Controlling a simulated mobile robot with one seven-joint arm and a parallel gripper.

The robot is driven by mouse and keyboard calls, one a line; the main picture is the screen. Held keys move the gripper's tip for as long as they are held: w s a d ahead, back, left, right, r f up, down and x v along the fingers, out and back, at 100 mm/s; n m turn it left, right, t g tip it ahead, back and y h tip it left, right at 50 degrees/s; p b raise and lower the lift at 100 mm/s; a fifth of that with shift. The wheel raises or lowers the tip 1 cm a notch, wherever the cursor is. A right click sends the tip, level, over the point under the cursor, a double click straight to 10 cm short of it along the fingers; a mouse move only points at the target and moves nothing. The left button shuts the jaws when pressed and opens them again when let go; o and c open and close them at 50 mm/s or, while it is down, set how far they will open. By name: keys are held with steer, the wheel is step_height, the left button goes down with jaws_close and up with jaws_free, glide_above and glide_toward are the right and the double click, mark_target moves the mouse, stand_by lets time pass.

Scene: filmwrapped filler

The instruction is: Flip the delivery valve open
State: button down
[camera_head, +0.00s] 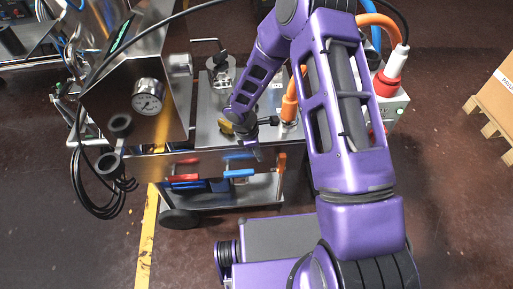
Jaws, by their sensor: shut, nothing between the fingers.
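My gripper (257,151) hangs at the end of my purple arm, over the front edge of the steel cart top. Its dark fingers look together, with nothing seen between them. A small yellow part (226,127) shows just left of my wrist; it may be a valve handle, but I cannot tell for sure. A dark fitting (268,121) sits right of the wrist, beside an orange hose end (289,108). I cannot make out which part is the delivery valve or how its lever stands. My wrist hides part of this area.
A cardboard box (495,95) stands far right. Floor is free between.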

mark_target(281, 163)
steer(key=shift+d+f, duration=0.45)
steer(key=shift+d, duration=0.35)
steer(key=shift+d+f, duration=0.5)
steer(key=shift+d, duration=0.3)
steer(key=shift+d+f, duration=0.45)
steer(key=shift+d, duration=0.35)
steer(key=shift+r, duration=0.1)
steer(key=shift+d+y+p, duration=0.25)
steer(key=shift+y+p, duration=0.15)
